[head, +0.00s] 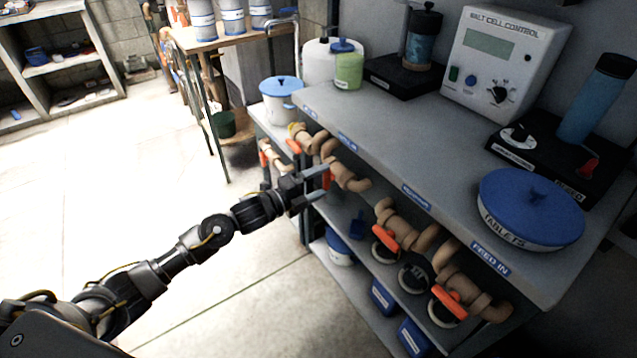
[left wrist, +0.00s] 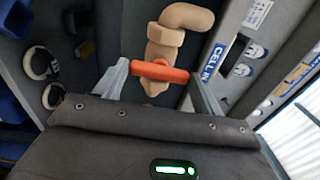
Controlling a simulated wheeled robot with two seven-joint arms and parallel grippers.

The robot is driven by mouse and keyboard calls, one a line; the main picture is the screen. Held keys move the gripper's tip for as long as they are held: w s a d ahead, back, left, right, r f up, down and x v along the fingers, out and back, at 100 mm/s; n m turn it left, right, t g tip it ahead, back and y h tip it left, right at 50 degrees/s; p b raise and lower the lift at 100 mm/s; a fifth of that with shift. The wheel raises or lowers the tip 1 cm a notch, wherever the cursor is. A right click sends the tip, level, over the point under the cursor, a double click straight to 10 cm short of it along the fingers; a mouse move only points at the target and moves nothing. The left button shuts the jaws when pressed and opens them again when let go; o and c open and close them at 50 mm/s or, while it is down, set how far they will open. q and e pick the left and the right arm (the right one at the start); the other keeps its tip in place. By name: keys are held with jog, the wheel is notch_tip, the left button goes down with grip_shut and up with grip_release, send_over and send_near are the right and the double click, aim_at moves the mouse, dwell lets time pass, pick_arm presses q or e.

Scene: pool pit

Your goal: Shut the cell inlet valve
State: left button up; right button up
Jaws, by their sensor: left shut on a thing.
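The cell inlet valve has an orange lever handle (left wrist: 160,71) on a tan pipe (left wrist: 163,40), beside a blue label (left wrist: 214,57) reading "CELL IN". In the left wrist view the handle lies across the pipe, between my two fingers. My left gripper (head: 322,186) is shut on this handle at the shelf's front edge; it also shows in the left wrist view (left wrist: 160,88). In the head view the fingers partly hide the orange handle (head: 327,178). My right gripper is in neither view.
Other orange valve handles (head: 385,238) sit along the front pipes, one by the "FEED IN" label (head: 490,258). The grey bench top (head: 390,150) carries a salt cell control box (head: 505,55) and a blue-lidded tablets tub (head: 530,208). The floor at left is clear.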

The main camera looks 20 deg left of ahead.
pick_arm(q)
jog(key=o, duration=1)
jog(key=v, duration=1)
jog(key=shift+s+a, duration=0.2)
jog(key=shift+s, duration=0.1)
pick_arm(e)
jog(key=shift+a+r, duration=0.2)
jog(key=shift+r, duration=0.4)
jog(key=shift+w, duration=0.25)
